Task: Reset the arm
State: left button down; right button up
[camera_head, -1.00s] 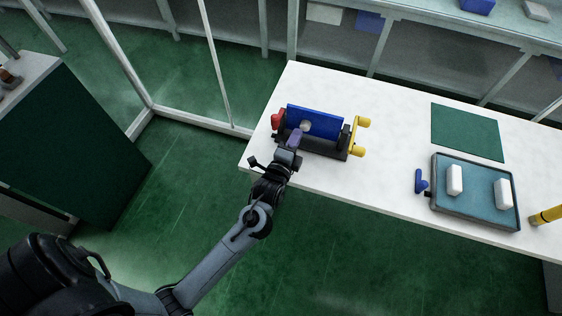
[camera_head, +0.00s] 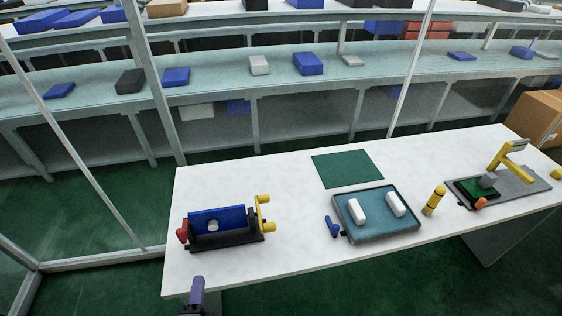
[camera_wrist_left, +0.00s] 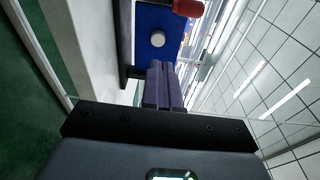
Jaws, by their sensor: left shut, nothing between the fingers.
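My left gripper (camera_head: 197,290) shows at the bottom of the head view, at the near left edge of the white table (camera_head: 285,255). Its purple fingers are closed together with nothing between them. In the left wrist view the shut fingers (camera_wrist_left: 163,85) point toward a blue fixture panel (camera_wrist_left: 152,20) with a round pale knob (camera_wrist_left: 158,39), and a gap seems to lie between. In the head view this black-framed fixture (camera_head: 225,240) stands on the table's left part, with a red knob and yellow posts. The rest of my left arm is out of the head view. My right gripper is not in view.
A green mat (camera_head: 347,168) and a teal tray (camera_head: 378,233) with two white blocks (camera_head: 359,212) lie mid-table. A blue handle (camera_head: 331,226), a yellow cylinder (camera_head: 434,200) and a yellow-armed station (camera_head: 508,158) are nearby. Shelves (camera_head: 280,75) stand behind.

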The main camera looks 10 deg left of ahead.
pick_arm(q)
jog(key=s+d+f+n+g+h+p, duration=0.1)
jog(key=s+d+f+n+g+h, duration=0.1)
jog(key=s+n+g, duration=0.55)
jog(key=s+d+f+n+g+h, duration=0.1)
jog(key=s+f+n+g+h, duration=0.1)
jog(key=s+n+g, duration=0.5)
jog(key=w+p+v, duration=0.3)
jog(key=p+v, duration=1.3)
jog(key=p, duration=0.1)
jog(key=w+r+p+v, duration=0.1)
jog(key=w+p+v, duration=0.3)
jog(key=p+v, duration=1.3)
jog(key=shift+r+m+t, duration=0.35)
jog(key=shift+r+t, duration=0.1)
jog(key=shift+r, duration=0.2)
jog(key=shift+s, duration=0.15)
